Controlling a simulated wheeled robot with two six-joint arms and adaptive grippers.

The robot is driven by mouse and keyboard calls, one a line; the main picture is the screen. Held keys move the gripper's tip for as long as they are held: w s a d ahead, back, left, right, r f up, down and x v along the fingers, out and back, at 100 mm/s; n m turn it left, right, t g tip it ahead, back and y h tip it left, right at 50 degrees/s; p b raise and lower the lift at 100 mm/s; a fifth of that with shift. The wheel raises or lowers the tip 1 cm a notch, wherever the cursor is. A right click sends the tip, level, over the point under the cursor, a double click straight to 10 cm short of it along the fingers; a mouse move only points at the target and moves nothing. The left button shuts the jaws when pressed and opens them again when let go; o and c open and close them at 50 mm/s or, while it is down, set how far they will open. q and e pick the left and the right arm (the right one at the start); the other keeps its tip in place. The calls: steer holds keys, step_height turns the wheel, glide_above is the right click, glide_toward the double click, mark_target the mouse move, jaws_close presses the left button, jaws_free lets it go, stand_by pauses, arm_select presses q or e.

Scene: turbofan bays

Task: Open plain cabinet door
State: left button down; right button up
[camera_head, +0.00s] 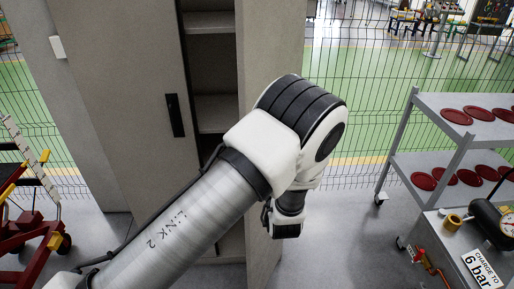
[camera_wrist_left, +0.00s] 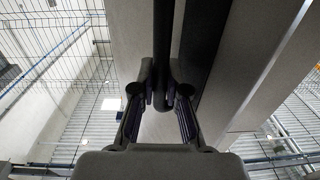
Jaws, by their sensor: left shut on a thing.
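The grey plain cabinet stands in front of me in the head view. One door (camera_head: 130,90), with a black handle (camera_head: 175,115), is on the left side. A dark opening beside it shows shelves (camera_head: 212,112). A grey panel (camera_head: 262,40) stands right of the opening, partly behind my left arm; it looks like the other door, swung outward. In the left wrist view my left gripper (camera_wrist_left: 162,95) is shut on a black vertical bar handle (camera_wrist_left: 162,45). In the head view the gripper's fingers are mostly hidden behind the wrist. My right gripper is not in view.
A grey cart (camera_head: 450,150) with dark red discs stands on the right. A bench with a gauge (camera_head: 505,222) is at the lower right. A red ladder-like frame (camera_head: 30,240) is at the lower left. A wire fence (camera_head: 370,60) runs behind the cabinet.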

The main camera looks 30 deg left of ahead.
arm_select(q)
steer(key=shift+w+d+r+y, duration=0.15)
steer(key=shift+d+y, duration=0.15)
steer(key=shift+d, duration=0.25)
steer(key=c, duration=1.2)
jaws_free()
